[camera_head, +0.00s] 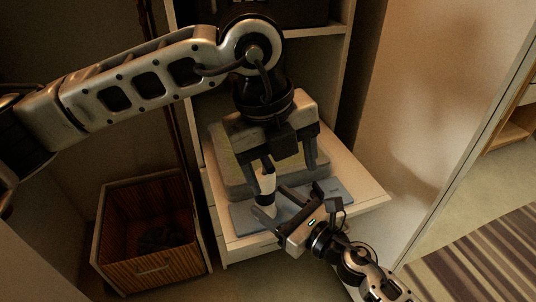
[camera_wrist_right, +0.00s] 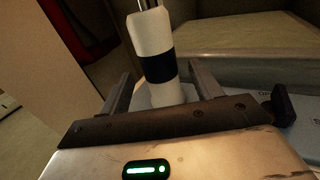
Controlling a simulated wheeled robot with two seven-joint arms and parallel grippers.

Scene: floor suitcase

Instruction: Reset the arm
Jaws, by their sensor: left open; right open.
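My left gripper (camera_head: 280,165) is open and points down, its fingers apart over a grey-beige block-like stack (camera_head: 232,170) on the pull-out shelf. Lower, my right gripper (camera_head: 272,200) is open and reaches up and left. A white cylinder with a black band (camera_head: 267,185) stands near its fingertips. In the right wrist view this cylinder (camera_wrist_right: 158,60) rises between the two spread fingers, with space visible on the right side; contact on the left is unclear. The cylinder's base is partly hidden by the gripper.
A blue-grey flat pad (camera_head: 341,188) lies on the pale pull-out shelf (camera_head: 372,200). A wooden bin (camera_head: 150,270) with dark contents stands at the left. A cabinet side wall rises at the right. Open floor and a striped rug (camera_head: 480,255) lie farther right.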

